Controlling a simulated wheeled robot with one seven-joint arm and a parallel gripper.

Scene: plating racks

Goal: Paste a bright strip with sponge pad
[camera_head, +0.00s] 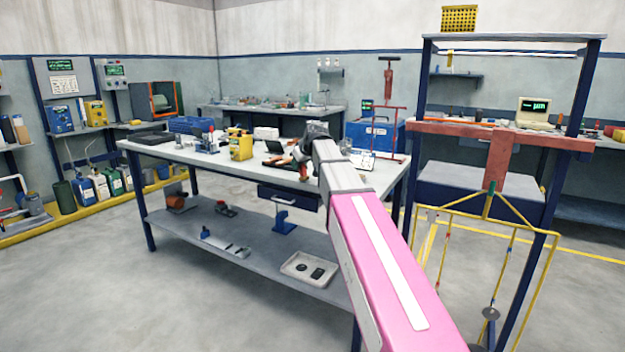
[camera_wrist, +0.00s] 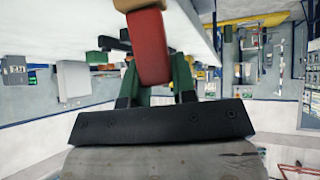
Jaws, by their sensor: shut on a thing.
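My gripper (camera_wrist: 156,80) is shut, its green fingers either side of a red block with a tan end, which looks like the sponge pad (camera_wrist: 151,45). In the head view my gripper (camera_head: 301,160) is small, above the right part of the pale bench top (camera_head: 215,160), and my arm partly covers it. The pad's far end is cut off by the wrist view's top edge. I cannot tell whether it touches the bench. I cannot pick out the bright strip with certainty.
A yellow container (camera_head: 240,146) and small tools stand on the bench, left of my gripper. A tall blue frame with a red crossbar (camera_head: 445,131) and hanging yellow rack (camera_head: 546,285) stands close on the right. Floor is clear front left.

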